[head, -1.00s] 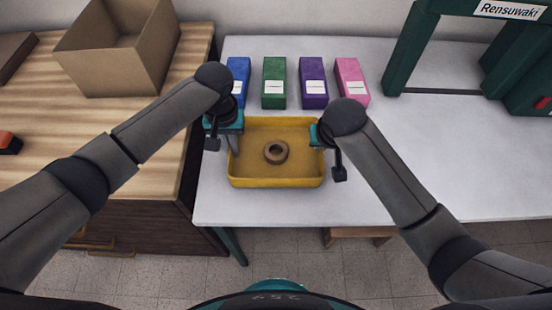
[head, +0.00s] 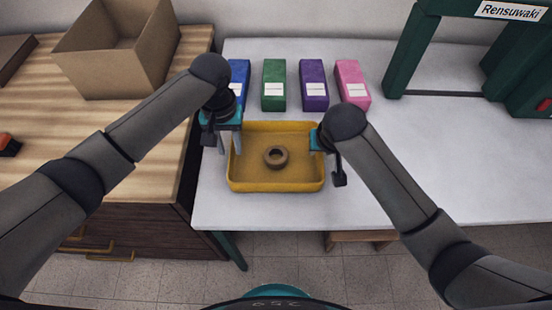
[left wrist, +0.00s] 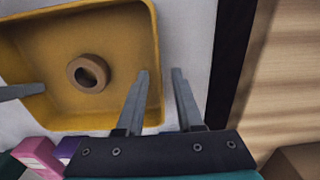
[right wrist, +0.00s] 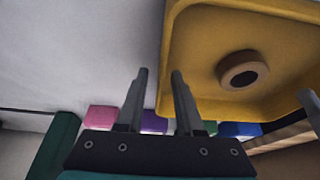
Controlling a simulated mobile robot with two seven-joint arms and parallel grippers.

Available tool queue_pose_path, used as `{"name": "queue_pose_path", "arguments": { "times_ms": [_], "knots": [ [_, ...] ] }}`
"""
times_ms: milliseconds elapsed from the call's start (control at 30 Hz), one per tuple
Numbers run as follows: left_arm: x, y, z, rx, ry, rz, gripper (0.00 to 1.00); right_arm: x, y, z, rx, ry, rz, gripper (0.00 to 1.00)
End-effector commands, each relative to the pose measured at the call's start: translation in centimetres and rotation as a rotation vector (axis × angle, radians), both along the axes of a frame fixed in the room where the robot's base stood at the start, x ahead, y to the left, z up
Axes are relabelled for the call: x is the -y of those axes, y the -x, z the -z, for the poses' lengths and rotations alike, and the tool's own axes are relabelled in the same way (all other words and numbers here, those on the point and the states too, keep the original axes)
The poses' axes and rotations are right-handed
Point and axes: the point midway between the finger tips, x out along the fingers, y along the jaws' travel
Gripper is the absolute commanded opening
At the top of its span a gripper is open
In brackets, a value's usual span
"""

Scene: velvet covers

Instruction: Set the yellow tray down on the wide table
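The yellow tray (head: 277,186) sits level on the white wide table (head: 420,165), near its left end, and appears to rest on the top. A brown ring (head: 276,157) lies inside it. My left gripper (head: 230,148) is at the tray's left wall. In the left wrist view its fingers (left wrist: 160,72) are spread, one on each side of the wall, with gaps. My right gripper (head: 317,145) is at the right wall. In the right wrist view its fingers (right wrist: 160,72) also stand apart, one inside and one outside the rim.
Blue (head: 238,85), green (head: 274,85), purple (head: 313,85) and pink (head: 351,83) boxes stand in a row behind the tray. A dark green frame (head: 408,50) stands at right. A wooden cabinet (head: 150,130) with an open carton (head: 120,55) is at left. The table right of the tray is clear.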

Motion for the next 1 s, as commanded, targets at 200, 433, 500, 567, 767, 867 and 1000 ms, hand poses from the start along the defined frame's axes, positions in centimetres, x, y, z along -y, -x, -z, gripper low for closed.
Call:
{"name": "queue_pose_path", "arguments": {
  "times_ms": [200,433,500,567,767,867,1000],
  "knots": [
    [0.0,-0.2,-5.0,0.005,0.002,0.001,0.36,0.0,0.0,0.0,0.000,-0.001,0.000,0.36],
    [0.0,-0.1,-8.3,0.002,0.002,-0.001,0.36,0.0,0.0,0.0,0.000,0.000,0.000,0.36],
    [0.0,0.0,-8.8,0.001,0.001,0.000,0.36,0.0,0.0,0.0,0.000,0.000,0.000,0.36],
    [0.0,0.0,-9.0,0.001,0.001,0.000,0.36,0.0,0.0,-0.1,0.001,-0.001,0.000,0.36],
    [0.0,0.0,-9.1,0.001,0.000,0.000,0.36,-0.1,0.6,-1.7,0.003,-0.002,-0.001,0.36],
    [0.0,0.0,-9.1,0.001,0.000,0.000,0.36,-0.1,1.2,-3.2,0.004,-0.003,-0.001,0.36],
    [0.0,0.0,-9.1,0.000,0.000,0.000,0.36,-0.1,2.2,-5.6,0.004,-0.004,-0.002,0.36]
  ]
}}
